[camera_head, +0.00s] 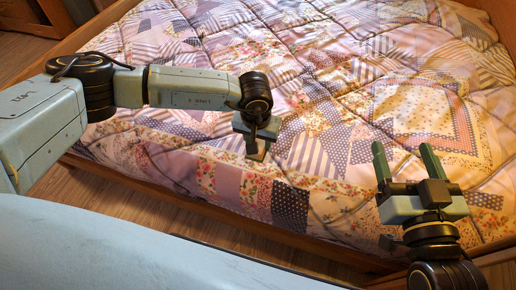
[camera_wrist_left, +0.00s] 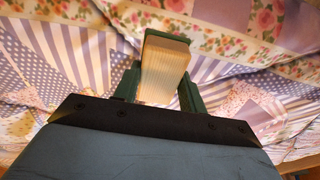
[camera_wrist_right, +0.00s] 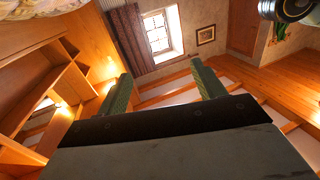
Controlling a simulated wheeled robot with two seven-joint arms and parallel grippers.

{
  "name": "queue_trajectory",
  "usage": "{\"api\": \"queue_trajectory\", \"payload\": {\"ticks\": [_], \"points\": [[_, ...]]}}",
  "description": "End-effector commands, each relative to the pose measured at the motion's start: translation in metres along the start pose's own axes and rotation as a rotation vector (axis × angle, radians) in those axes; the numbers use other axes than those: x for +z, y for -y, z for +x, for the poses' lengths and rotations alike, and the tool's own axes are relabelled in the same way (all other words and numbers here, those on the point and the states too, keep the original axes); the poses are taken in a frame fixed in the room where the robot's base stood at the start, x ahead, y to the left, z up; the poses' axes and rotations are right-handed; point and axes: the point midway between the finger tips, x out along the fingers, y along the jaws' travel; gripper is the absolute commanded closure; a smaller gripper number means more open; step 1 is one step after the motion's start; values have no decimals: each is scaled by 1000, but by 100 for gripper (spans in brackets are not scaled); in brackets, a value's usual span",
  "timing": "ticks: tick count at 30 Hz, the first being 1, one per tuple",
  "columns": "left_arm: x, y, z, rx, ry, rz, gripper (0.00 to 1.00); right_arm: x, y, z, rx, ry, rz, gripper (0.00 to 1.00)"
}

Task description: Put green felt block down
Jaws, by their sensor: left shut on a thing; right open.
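The green felt block (camera_wrist_left: 165,68) shows in the left wrist view as a cream, ribbed block with a dark green edge. It is between the fingers of my left gripper (camera_wrist_left: 160,88), which is shut on it. In the head view the block (camera_head: 256,152) is small and partly hidden under my left gripper (camera_head: 259,140), over the near part of the bed. I cannot tell whether it touches the quilt. My right gripper (camera_head: 405,158) is open and empty at the right, its fingers pointing up. It also shows empty in the right wrist view (camera_wrist_right: 162,86).
A patchwork quilt (camera_head: 320,75) covers the bed and is creased but clear of other objects. A wooden bed frame edge (camera_head: 310,243) runs along the near side. Wooden shelving (camera_wrist_right: 55,85) and a window (camera_wrist_right: 157,33) show in the right wrist view.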

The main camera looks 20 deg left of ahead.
Motion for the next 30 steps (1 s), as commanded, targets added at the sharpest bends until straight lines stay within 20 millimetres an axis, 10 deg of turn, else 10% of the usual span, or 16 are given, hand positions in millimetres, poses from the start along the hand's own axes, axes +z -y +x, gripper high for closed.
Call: {"api": "queue_trajectory", "payload": {"ticks": [10, 20, 21, 30], "points": [[4, 0, 33, -1, 1, -1, 90, -50, 10, -6, -25, -325, 14, 32], [5, 0, 36, 0, 0, 0, 90, -59, 11, -9, -28, -374, 17, 32], [5, 0, 36, 0, 1, 0, 56, -59, 11, -9, -28, -373, 16, 32], [5, 0, 36, 0, 1, 0, 37, -59, 11, -8, -28, -372, 16, 32]]}}
